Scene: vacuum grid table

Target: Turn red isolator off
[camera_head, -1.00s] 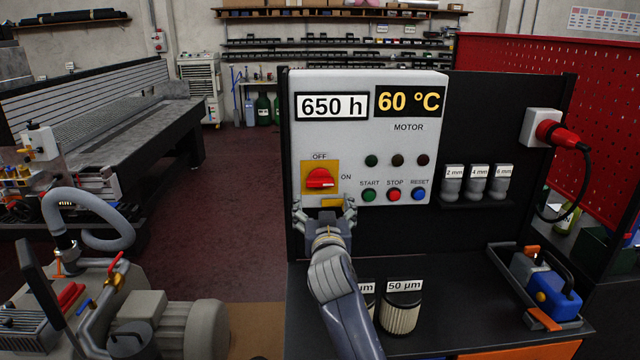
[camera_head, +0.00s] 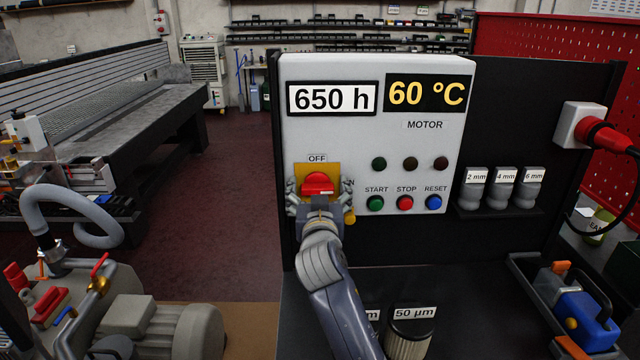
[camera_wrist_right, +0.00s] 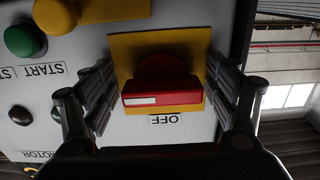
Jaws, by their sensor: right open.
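The red isolator (camera_head: 318,184) is a rotary knob on a yellow plate (camera_head: 302,171) at the lower left of the grey control panel (camera_head: 340,140). The OFF label sits above it; the ON label to its right is partly covered by my gripper. My right gripper (camera_head: 319,190) is open, its fingers on either side of the knob. In the right wrist view the knob (camera_wrist_right: 162,97) lies between the open fingers (camera_wrist_right: 160,95), with a white mark on its bar. I cannot tell whether the fingers touch it. My left gripper is not in view.
Green START (camera_head: 375,203), red STOP (camera_head: 405,202) and blue RESET (camera_head: 434,202) buttons are right of the knob. A 50 µm filter (camera_head: 410,335) stands on the bench below. A red plug (camera_head: 600,134) is at right.

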